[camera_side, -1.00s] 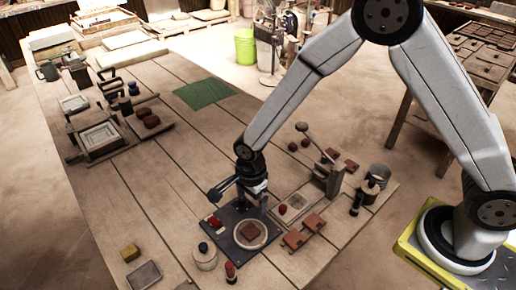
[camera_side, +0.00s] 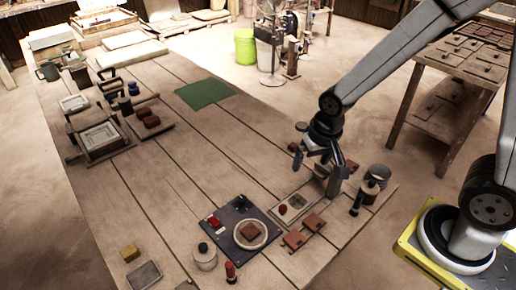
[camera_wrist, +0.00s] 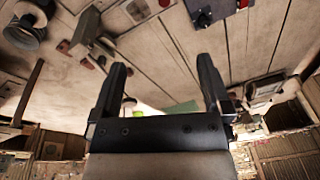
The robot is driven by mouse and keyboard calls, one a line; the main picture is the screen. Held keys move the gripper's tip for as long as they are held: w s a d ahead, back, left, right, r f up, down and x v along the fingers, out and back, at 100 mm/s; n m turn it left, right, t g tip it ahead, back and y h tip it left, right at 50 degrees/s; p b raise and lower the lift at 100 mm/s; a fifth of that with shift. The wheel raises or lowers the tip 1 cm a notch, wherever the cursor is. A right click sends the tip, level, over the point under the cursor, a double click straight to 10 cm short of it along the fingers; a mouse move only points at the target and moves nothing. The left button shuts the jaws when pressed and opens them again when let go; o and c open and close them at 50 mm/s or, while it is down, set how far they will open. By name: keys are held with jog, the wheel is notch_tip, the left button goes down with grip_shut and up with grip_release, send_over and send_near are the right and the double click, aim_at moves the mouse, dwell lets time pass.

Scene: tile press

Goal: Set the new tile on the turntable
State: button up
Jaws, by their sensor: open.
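The turntable (camera_side: 265,243) is a pale round disc on a dark base plate at the front of the table. A square reddish-brown tile (camera_side: 250,231) lies on it. Two similar tiles, one (camera_side: 314,222) behind the other (camera_side: 294,240), lie to its right in front of the press (camera_side: 290,204). I cannot tell which tile is the new one. My gripper (camera_side: 316,160) is open and empty above the press, partly covering its lever and the tiles behind. In the wrist view my gripper (camera_wrist: 163,65) shows two separated fingers with nothing between them.
A small red lump (camera_side: 283,209) lies on the press bed. A lidded pot (camera_side: 204,256) and a red-topped stamp (camera_side: 231,271) stand before the turntable. Dark tools and a grey bucket (camera_side: 378,173) stand right of the press. The table middle around the green mat (camera_side: 204,92) is clear.

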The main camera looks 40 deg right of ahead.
jog(key=s+d+n, duration=0.1)
jog(key=s+d+r+n, duration=0.1)
jog(key=s+d+n, duration=0.1)
jog(key=n, duration=0.1)
jog(key=shift+s+r+t, duration=0.25)
jog(key=shift+s+t, duration=0.05)
jog(key=shift+s, duration=0.1)
dwell(0.4)
